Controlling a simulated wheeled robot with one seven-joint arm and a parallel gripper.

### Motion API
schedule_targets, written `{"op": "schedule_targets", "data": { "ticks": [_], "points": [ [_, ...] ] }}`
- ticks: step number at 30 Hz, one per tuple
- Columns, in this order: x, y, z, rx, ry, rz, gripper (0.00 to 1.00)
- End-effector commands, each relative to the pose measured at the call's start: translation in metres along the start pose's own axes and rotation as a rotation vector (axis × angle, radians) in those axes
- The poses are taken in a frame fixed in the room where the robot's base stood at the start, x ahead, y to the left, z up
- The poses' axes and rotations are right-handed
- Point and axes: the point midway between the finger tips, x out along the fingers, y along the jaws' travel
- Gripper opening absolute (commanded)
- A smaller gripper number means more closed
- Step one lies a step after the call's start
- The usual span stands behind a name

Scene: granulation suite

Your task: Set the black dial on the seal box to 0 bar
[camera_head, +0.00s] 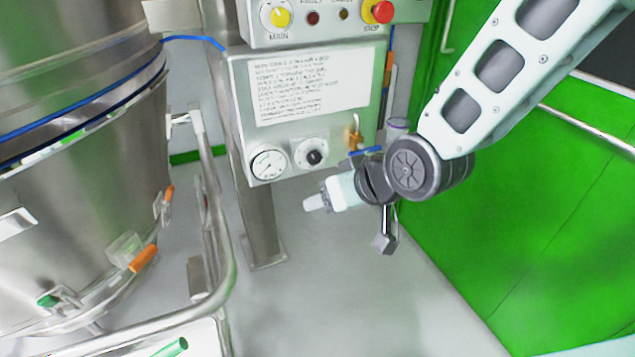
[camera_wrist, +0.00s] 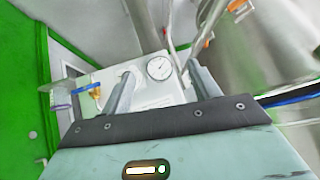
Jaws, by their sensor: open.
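The seal box (camera_head: 238,110) is a pale grey panel box on a steel post. Its black dial (camera_head: 312,153) is a round knob with a light mark on a pale disc, right of a white round gauge (camera_head: 268,165). The dial's setting is too small to read. My gripper (camera_head: 316,203) is below the dial and apart from it in the head view. In the wrist view my open fingers (camera_wrist: 160,72) point towards the box, with the gauge (camera_wrist: 159,68) showing between them. The left finger appears to hide the black knob there. Nothing is held.
A blue-handled valve (camera_head: 365,151) with a brass fitting is at the box's right edge. A control panel (camera_head: 330,32) with a red stop button is above. A large steel vessel (camera_head: 90,215) and rail (camera_head: 212,200) stand left; a green wall (camera_head: 540,210) is right. The floor between is clear.

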Motion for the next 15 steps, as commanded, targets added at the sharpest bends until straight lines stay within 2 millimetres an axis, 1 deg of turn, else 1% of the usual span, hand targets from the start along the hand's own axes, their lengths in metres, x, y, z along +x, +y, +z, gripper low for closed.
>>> {"op": "schedule_targets", "data": {
  "ticks": [1,3,6,9,10,12,15],
  "points": [
    [0.035,0.014,0.011,0.026,0.069,0.007,0.61],
    [0.062,0.029,0.007,0.057,0.184,0.017,0.61],
    [0.096,0.053,0.005,0.094,0.346,0.035,0.61],
    [0.121,0.077,0.007,0.122,0.506,0.057,0.61],
    [0.127,0.084,0.008,0.129,0.550,0.063,0.61],
    [0.137,0.097,0.011,0.141,0.645,0.077,0.61],
    [0.144,0.112,0.015,0.150,0.752,0.093,0.61]
  ]
}}
